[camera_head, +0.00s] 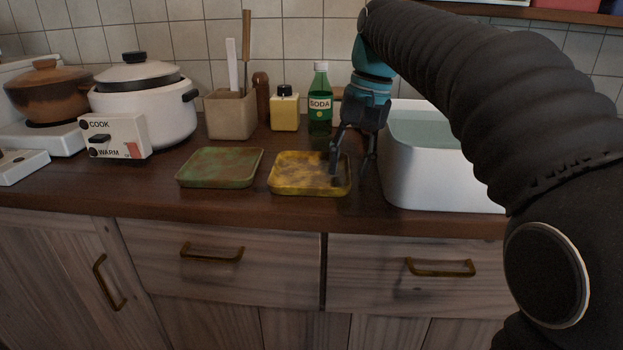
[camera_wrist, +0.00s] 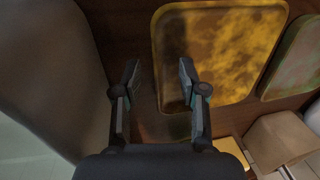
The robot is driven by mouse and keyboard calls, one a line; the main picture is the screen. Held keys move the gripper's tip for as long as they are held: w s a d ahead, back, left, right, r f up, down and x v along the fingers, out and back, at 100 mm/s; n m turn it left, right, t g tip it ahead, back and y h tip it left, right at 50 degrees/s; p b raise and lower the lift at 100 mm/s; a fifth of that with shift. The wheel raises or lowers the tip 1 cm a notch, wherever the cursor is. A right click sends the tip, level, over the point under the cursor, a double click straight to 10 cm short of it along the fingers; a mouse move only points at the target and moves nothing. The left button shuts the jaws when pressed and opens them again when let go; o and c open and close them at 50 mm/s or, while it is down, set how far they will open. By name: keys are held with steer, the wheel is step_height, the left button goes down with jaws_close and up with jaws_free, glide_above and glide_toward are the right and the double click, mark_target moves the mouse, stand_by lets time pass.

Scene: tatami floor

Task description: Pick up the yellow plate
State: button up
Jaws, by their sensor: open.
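The yellow plate (camera_head: 300,178) is a square, shallow dish with brown mottling, lying flat on the wooden counter. It also shows in the wrist view (camera_wrist: 228,45), ahead and to the right. My gripper (camera_head: 352,168) is open and empty, pointing down at the plate's right edge. In the wrist view its fingers (camera_wrist: 159,75) are apart, with the right fingertip over the plate's near-left edge and the left fingertip over bare counter. I cannot tell whether either finger touches the plate.
A green plate (camera_head: 219,167) lies just left of the yellow one. A white sink basin (camera_head: 430,185) stands close to the right of my gripper. Behind are a soda bottle (camera_head: 320,98), a yellow bottle (camera_head: 285,112) and a utensil holder (camera_head: 230,117). A white cooker (camera_head: 150,105) stands left.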

steer(key=shift+f, duration=0.35)
steer(key=shift+c, duration=0.3)
jaws_close()
steer(key=shift+r, duration=0.15)
